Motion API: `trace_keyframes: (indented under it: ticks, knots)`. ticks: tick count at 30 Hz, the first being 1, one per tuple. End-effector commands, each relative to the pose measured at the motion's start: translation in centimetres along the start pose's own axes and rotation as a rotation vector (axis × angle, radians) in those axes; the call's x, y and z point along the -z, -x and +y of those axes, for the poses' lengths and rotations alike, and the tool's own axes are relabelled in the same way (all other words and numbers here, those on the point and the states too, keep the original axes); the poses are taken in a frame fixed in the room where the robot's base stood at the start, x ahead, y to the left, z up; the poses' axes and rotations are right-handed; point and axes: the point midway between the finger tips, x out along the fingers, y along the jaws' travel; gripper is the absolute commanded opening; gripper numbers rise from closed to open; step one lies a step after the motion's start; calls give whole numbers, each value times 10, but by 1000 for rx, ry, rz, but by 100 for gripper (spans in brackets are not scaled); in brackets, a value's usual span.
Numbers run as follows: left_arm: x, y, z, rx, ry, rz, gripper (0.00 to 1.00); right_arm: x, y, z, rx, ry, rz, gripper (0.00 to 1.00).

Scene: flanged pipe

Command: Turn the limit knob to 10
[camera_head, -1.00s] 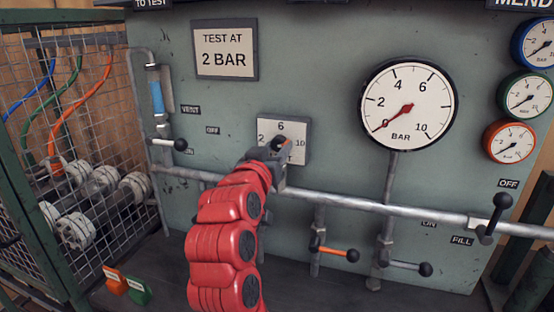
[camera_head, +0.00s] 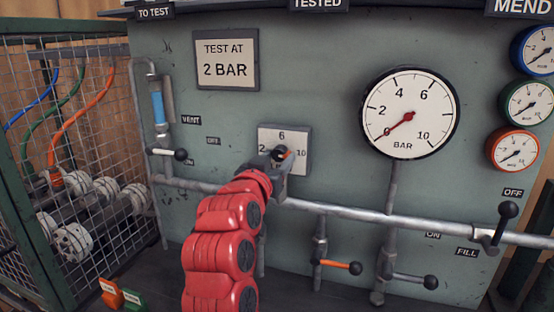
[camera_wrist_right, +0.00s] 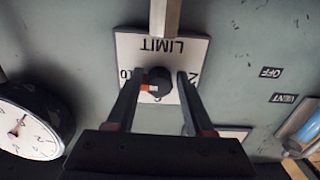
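The limit knob (camera_head: 279,153) is a dark round knob with an orange pointer, on a white plate (camera_head: 295,134) marked 2, 6 and 10. In the head view the pointer points right, towards the 10. The right wrist view shows the plate upside down, and the knob's orange mark (camera_wrist_right: 148,87) points left towards the 10. My right gripper (camera_wrist_right: 160,73) is open, its two fingers on either side of the knob with gaps showing. In the head view my right gripper (camera_head: 279,171) is just below the knob, partly hidden by my red arm. My left gripper is not in view.
A horizontal pipe (camera_head: 345,211) runs below the plate, with orange and grey valve levers (camera_head: 342,267) under it. A large gauge (camera_head: 410,112) reads about 0. A sign (camera_head: 226,60) says TEST AT 2 BAR. A mesh cage (camera_head: 75,150) stands at the left.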

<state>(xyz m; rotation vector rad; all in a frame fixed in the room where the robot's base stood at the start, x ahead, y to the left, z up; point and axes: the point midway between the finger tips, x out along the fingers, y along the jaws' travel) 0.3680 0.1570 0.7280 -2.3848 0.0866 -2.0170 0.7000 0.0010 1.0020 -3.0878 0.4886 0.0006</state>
Motion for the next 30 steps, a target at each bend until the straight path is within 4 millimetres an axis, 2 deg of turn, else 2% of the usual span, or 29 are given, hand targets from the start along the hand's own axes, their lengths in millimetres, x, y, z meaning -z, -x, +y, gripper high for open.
trace_keyframes:
  ticks: [1, 3, 11, 14, 20, 30]
  knots:
    - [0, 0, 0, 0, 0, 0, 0, 0, 0, 0, 0, 0, 1, 64]
    - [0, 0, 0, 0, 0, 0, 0, 0, 0, 0, 0, 0, 1, 70]
    - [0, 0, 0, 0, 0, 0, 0, 1, 1, 0, 0, 0, 2, 70]
    - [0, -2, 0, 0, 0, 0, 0, 2, 7, 0, 0, 1, 3, 70]
    - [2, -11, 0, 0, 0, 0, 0, 3, 46, -2, 5, 1, 3, 70]
    - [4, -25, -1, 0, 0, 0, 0, 2, 135, -2, 5, 0, 3, 70]
